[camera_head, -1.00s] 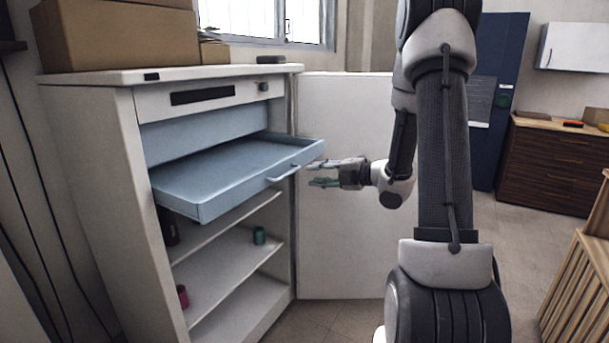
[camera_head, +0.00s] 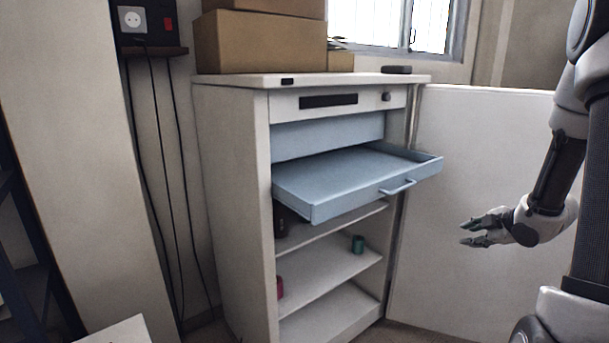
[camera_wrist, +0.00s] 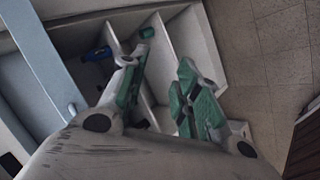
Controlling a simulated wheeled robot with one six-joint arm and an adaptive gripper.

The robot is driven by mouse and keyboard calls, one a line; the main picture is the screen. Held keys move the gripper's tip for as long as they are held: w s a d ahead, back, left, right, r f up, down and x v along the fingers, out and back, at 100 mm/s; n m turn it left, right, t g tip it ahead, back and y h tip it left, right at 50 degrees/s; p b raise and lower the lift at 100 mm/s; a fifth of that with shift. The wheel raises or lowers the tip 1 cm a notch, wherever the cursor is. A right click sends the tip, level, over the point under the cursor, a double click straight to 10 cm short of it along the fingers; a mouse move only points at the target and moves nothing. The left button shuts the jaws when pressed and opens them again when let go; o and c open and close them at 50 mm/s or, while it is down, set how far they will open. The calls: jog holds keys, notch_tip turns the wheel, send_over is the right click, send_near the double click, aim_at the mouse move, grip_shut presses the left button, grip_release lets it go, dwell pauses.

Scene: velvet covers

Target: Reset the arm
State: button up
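My gripper (camera_head: 472,232) is at the right of the head view, in front of the white door panel and to the right of the pulled-out blue drawer (camera_head: 335,172). It is apart from the drawer and its handle (camera_head: 398,187). In the wrist view my gripper (camera_wrist: 160,85) shows two green-padded fingers spread with a gap between them and nothing held. The drawer also shows at the left of the wrist view (camera_wrist: 45,60).
The white cabinet (camera_head: 230,200) has open shelves holding a green spool (camera_head: 358,243) and a red item (camera_head: 280,287). Boxes (camera_head: 260,42) stand on top. The door panel (camera_head: 450,180) stands open. Bare floor (camera_wrist: 265,60) shows at the right of the wrist view.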

jog(key=s+d+r+m+g+h, duration=0.2)
jog(key=s+d+m+g+h, duration=0.1)
jog(key=s+m, duration=0.3)
jog(key=s+d+r+m+g+h, duration=0.25)
jog(key=s+m, duration=0.25)
jog(key=s, duration=0.3)
jog(key=s+a+r+m+y, duration=0.1)
jog(key=s+a+r+m, duration=0.1)
jog(key=s+a+r, duration=0.5)
jog(key=s+a+r+m+y, duration=0.2)
jog(key=s+a+r, duration=0.5)
jog(key=a, duration=0.5)
jog(key=shift+s+r+m, duration=0.3)
jog(key=shift+s+r, duration=0.1)
jog(key=shift+r, duration=0.1)
